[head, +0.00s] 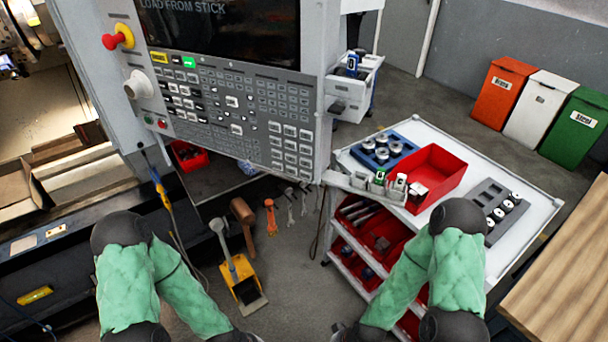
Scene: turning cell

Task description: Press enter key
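The control panel (215,78) of the machine fills the upper left of the head view. Its keyboard (245,105) has many small grey keys under a dark screen (225,30) reading "LOAD FROM STICK". Larger light keys (291,144) form a block at the keyboard's lower right. The key labels are too small to read, so I cannot tell which key is enter. My two green-sleeved arms are low in the view, bent down and apart from the panel. Only dark wrist parts show at the bottom edge.
A red emergency button (112,41) and a pale knob (138,84) are on the panel's left side. A white tool cart (527,205) with a red bin (437,168) stands at right. A wooden tabletop (565,270) is at far right. Tools hang beneath the panel.

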